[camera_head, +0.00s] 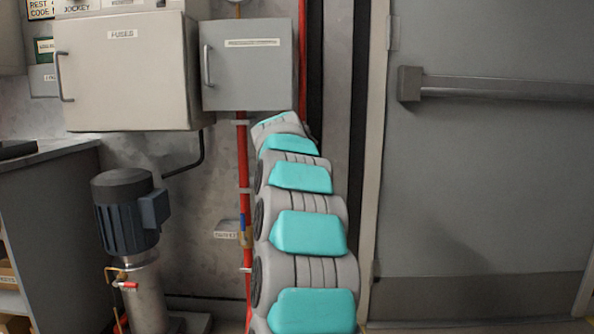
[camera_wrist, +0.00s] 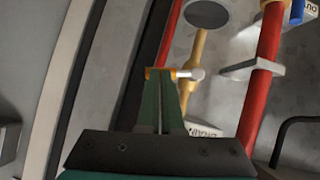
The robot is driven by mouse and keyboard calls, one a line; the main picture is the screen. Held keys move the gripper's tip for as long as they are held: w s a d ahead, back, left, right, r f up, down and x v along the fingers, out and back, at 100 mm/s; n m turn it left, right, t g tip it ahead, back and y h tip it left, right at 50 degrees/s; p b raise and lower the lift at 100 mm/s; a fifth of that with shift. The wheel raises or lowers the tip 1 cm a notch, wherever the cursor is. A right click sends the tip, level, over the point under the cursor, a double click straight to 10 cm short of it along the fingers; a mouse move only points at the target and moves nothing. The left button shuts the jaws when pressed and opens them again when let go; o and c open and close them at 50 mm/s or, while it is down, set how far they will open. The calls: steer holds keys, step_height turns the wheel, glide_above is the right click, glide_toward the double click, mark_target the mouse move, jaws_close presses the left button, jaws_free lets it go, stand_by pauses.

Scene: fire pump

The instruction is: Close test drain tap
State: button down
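The test drain tap shows in the wrist view as a short crosswise piece with a pale, rounded end (camera_wrist: 192,74), beside a brass-coloured pipe (camera_wrist: 195,90). A partly hidden label reading "DRAI" (camera_wrist: 204,130) is near it. My gripper (camera_wrist: 161,73) has its two green fingers close together, with the tips at the tap's orange-brown part. I cannot tell whether they grip it or only lie in front of it. In the head view my arm hides the gripper and this tap.
A red pipe (camera_wrist: 263,60) with a grey clamp runs close beside the tap. A blue-handled valve (camera_head: 243,226) sits on a red pipe. Grey cabinets (camera_head: 248,64) hang above, a pump motor (camera_head: 125,210) stands left, and a grey door (camera_head: 480,180) is right.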

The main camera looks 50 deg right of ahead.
steer(key=shift+w+a+f+b, duration=0.35)
steer(key=shift+w+a+b, duration=0.1)
steer(key=shift+w, duration=0.2)
steer(key=v, duration=1.4)
steer(key=shift+s+p, duration=0.15)
steer(key=shift+p, duration=0.15)
